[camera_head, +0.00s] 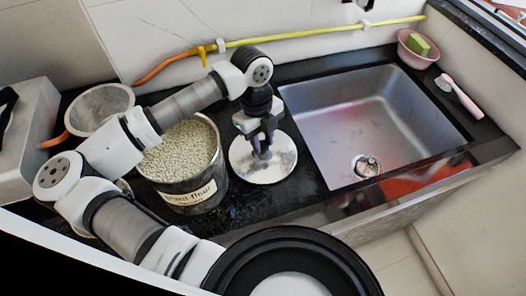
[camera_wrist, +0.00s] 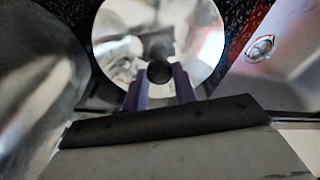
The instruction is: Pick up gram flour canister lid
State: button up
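The gram flour canister lid (camera_head: 278,169) is a round, shiny metal disc lying on the black counter between the canister and the sink. In the wrist view the lid (camera_wrist: 118,28) fills the top middle, with its round black knob (camera_wrist: 159,71) near its lower part. My gripper (camera_head: 261,146) points down over the lid. In the wrist view its purple fingers (camera_wrist: 160,82) stand apart, one on each side of the knob, with small gaps showing. I cannot tell exactly how far the tips reach down beside the knob.
The open gram flour canister (camera_head: 190,192), full of pale grains, stands left of the lid. The steel sink (camera_head: 375,115) lies to the right. A metal strainer (camera_head: 98,107) sits at back left. A pink bowl (camera_head: 417,49) and brush (camera_head: 459,95) are far right.

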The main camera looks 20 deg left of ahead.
grip_shut()
jog(key=shift+r, duration=0.2)
notch_tip(320, 180, up, 18)
jog(key=b, duration=0.2)
jog(key=shift+f+b, duration=0.15)
jog(key=shift+b, duration=0.25)
jog(key=shift+a, duration=0.15)
